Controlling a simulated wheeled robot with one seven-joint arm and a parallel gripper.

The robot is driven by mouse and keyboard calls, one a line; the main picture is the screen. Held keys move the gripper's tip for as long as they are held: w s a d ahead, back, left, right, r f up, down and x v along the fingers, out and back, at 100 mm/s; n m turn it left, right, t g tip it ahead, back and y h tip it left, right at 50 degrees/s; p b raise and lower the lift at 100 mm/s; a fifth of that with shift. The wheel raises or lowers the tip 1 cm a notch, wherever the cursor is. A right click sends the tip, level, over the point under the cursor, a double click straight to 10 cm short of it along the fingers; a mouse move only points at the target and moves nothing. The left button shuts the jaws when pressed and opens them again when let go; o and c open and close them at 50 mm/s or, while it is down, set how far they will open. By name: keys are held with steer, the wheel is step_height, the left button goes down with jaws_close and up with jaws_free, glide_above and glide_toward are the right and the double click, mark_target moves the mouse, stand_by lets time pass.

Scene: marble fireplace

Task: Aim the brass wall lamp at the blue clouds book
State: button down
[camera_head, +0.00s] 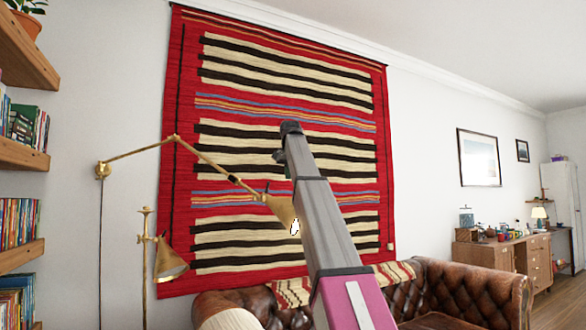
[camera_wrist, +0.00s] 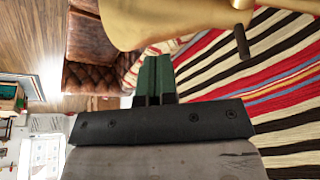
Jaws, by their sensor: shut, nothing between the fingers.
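The brass wall lamp is fixed to the wall at the left in the head view. Its jointed arm (camera_head: 212,163) reaches right to a brass shade (camera_head: 279,208), which faces down and right with a pale bulb at its mouth. In the wrist view the brass shade (camera_wrist: 165,18) fills the top, with a short dark stub beside it. My gripper (camera_wrist: 157,60) has green fingers, shut and empty, with their tips close to the shade's edge; I cannot tell if they touch. In the head view my arm largely hides the gripper. I cannot pick out the blue clouds book.
Wooden shelves with books (camera_head: 18,224) stand at the left edge. A second brass lamp (camera_head: 170,265) stands below the wall lamp. A striped red rug (camera_head: 285,65) hangs behind. A brown leather sofa (camera_head: 455,285) is below, and a cluttered desk (camera_head: 485,255) is at the right.

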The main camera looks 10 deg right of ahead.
mark_target(290, 200)
steer(key=x, duration=0.8)
steer(key=shift+w+d+f, duration=0.1)
steer(key=shift+f, duration=0.05)
steer(key=shift+f, duration=0.15)
steer(key=shift+d+f+t+y, duration=0.1)
steer(key=shift+f+t+y, duration=0.5)
steer(key=shift+y, duration=0.4)
steer(key=shift+f+m+t+y, duration=0.3)
steer(key=shift+f+t+y, duration=0.3)
steer(key=shift+f+y, duration=0.35)
steer(key=shift+a+f, duration=0.25)
steer(key=shift+f, duration=0.45)
steer(key=shift+f+y, duration=0.25)
steer(key=shift+f, duration=0.15)
steer(key=shift+w+a+f+m+t+y, duration=0.15)
steer(key=shift+a+f+t+y, duration=0.2)
steer(key=shift+f+y, duration=0.2)
steer(key=shift+w+a+f+m+t+y, duration=0.1)
steer(key=shift+a+f+m+t+y, duration=0.1)
steer(key=shift+f+t+y, duration=0.35)
steer(key=shift+w+a+f, duration=0.25)
steer(key=shift+a+f, duration=0.15)
steer(key=shift+f, duration=0.15)
